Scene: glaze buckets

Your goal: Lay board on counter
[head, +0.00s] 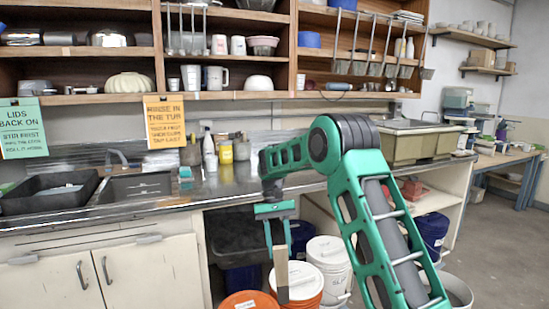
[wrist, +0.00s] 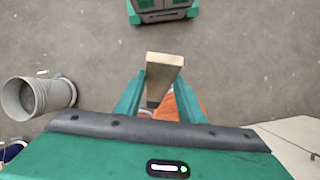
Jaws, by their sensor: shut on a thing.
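My gripper (head: 277,247) hangs in front of the counter, pointing down, and is shut on a board. The board (head: 281,283) is a narrow, pale wooden strip that hangs upright below the fingers, lower than the counter top. It also shows in the wrist view (wrist: 164,68), between the two green fingers of my gripper (wrist: 160,92). The counter (head: 232,190) is a dark, shiny top running behind the gripper. Its front edge is behind and above the held board. My arm hides part of the counter on the right.
Several bottles and jars (head: 226,153) stand at the back. An orange bucket (head: 247,301) and a white bucket (head: 328,258) stand on the floor below. A bare counter stretch lies right of the trays.

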